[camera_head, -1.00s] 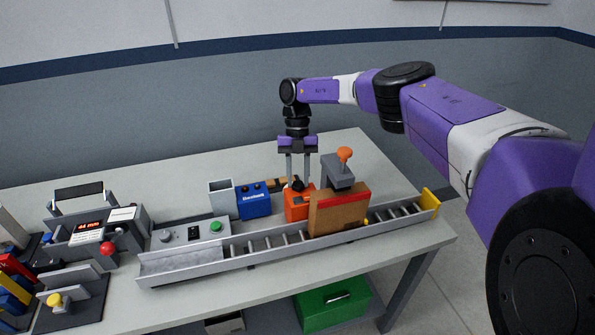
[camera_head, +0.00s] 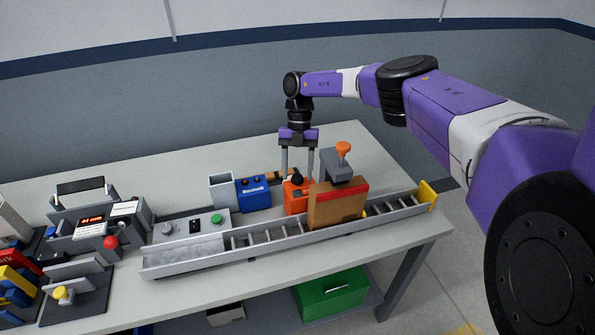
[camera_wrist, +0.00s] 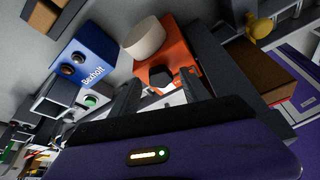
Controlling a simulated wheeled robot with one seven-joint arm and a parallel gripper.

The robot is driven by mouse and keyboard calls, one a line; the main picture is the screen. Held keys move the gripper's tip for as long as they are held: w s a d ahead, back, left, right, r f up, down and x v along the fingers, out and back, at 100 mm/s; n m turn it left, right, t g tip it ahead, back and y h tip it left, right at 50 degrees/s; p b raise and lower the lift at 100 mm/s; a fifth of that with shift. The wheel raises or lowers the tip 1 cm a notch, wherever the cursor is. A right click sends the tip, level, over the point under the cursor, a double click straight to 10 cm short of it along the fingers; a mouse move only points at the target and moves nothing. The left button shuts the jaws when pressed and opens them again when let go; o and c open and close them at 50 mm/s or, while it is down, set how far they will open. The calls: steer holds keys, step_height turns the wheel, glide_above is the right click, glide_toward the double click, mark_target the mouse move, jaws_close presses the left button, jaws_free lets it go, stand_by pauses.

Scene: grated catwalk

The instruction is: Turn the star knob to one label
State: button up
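The black star knob (camera_head: 297,180) sits on top of an orange box (camera_head: 297,200) at the back of the conveyor. In the wrist view the knob (camera_wrist: 160,76) shows on the orange box (camera_wrist: 178,48), beside a pale round cylinder (camera_wrist: 145,38). My gripper (camera_head: 297,174) points down over the box, its two fingers apart on either side of the knob. Its fingers also show in the wrist view (camera_wrist: 165,85). I cannot tell whether a finger touches the knob. No labels around the knob are legible.
A blue box (camera_head: 253,193) stands left of the orange box. A brown carton (camera_head: 337,205) on the conveyor (camera_head: 270,238) and a grey post with an orange knob (camera_head: 343,149) stand close on the right. The table behind is mostly clear.

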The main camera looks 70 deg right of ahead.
steer(key=s+b+v, duration=0.1)
steer(key=b+v, duration=0.1)
steer(key=v, duration=0.5)
steer(key=shift+w+r+b, duration=0.35)
steer(key=shift+w, duration=0.2)
steer(key=shift+w+d, duration=0.1)
steer(key=shift+d, duration=0.05)
